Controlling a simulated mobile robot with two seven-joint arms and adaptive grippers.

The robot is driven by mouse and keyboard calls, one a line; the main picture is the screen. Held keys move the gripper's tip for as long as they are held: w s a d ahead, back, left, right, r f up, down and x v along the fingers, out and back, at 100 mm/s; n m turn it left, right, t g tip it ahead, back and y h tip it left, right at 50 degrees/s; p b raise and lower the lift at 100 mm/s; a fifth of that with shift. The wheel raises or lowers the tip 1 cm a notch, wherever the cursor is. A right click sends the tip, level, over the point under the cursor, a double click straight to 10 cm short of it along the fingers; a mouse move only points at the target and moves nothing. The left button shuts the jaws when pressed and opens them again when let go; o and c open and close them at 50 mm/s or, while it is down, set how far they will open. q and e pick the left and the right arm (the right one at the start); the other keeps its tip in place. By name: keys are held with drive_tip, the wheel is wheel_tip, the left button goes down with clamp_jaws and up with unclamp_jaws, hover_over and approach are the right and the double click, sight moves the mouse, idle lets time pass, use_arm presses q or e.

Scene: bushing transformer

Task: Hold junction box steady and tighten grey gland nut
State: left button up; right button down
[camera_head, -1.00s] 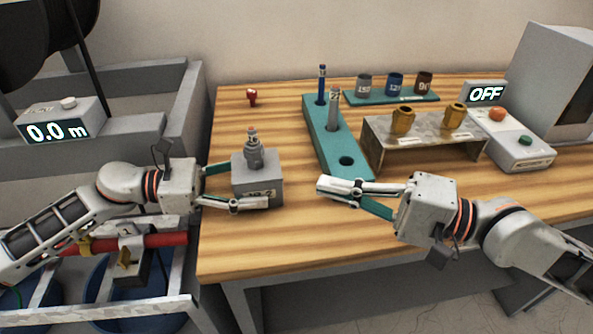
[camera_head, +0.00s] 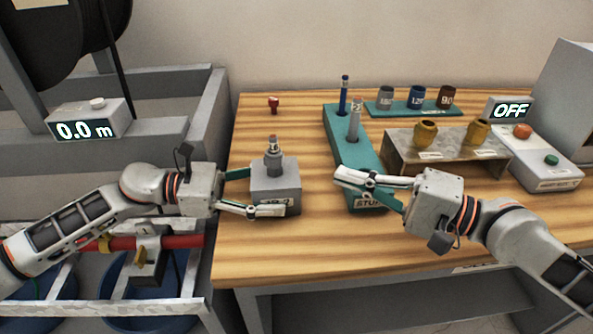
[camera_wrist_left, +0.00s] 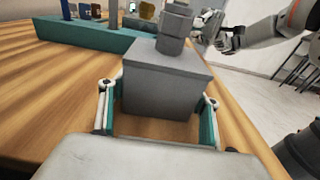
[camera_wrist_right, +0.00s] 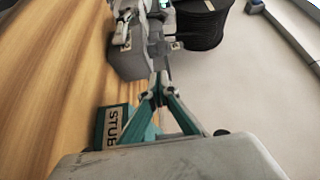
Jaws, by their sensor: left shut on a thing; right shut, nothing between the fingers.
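The grey junction box (camera_head: 275,192) stands upright on the wooden table, with the grey gland and its nut (camera_head: 274,162) upright on top. My left gripper (camera_head: 265,194) is shut on the box, one finger on each side. In the left wrist view the box (camera_wrist_left: 165,88) sits between both fingers, the gland (camera_wrist_left: 174,35) above it. My right gripper (camera_head: 342,178) is shut and empty, to the right of the box and apart from it. In the right wrist view its fingertips (camera_wrist_right: 160,82) meet below the box (camera_wrist_right: 130,62).
A teal rack (camera_head: 345,145) holding a blue and a grey upright piece stands behind my right gripper. A metal stand (camera_head: 405,160) bears two brass nuts. Beyond are a teal tray of cups (camera_head: 415,108) and a button box (camera_head: 545,165). A small red piece (camera_head: 273,104) lies behind the box.

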sight(281, 188)
drive_tip(key=x, duration=0.5)
drive_tip(key=s+x, duration=0.1)
drive_tip(key=x, duration=0.1)
drive_tip(key=shift+a, duration=0.55)
drive_tip(key=shift+s+a, duration=0.2)
drive_tip(key=shift+a, duration=0.8)
drive_tip(key=shift+a, duration=0.1)
drive_tip(key=shift+s+a, duration=0.1)
drive_tip(key=shift+a, duration=0.15)
drive_tip(key=shift+s+a, duration=0.35)
drive_tip(key=shift+a, duration=0.25)
drive_tip(key=shift+s+a, duration=0.15)
drive_tip(key=shift+a, duration=0.45)
drive_tip(key=shift+d, duration=0.1)
idle(0.8)
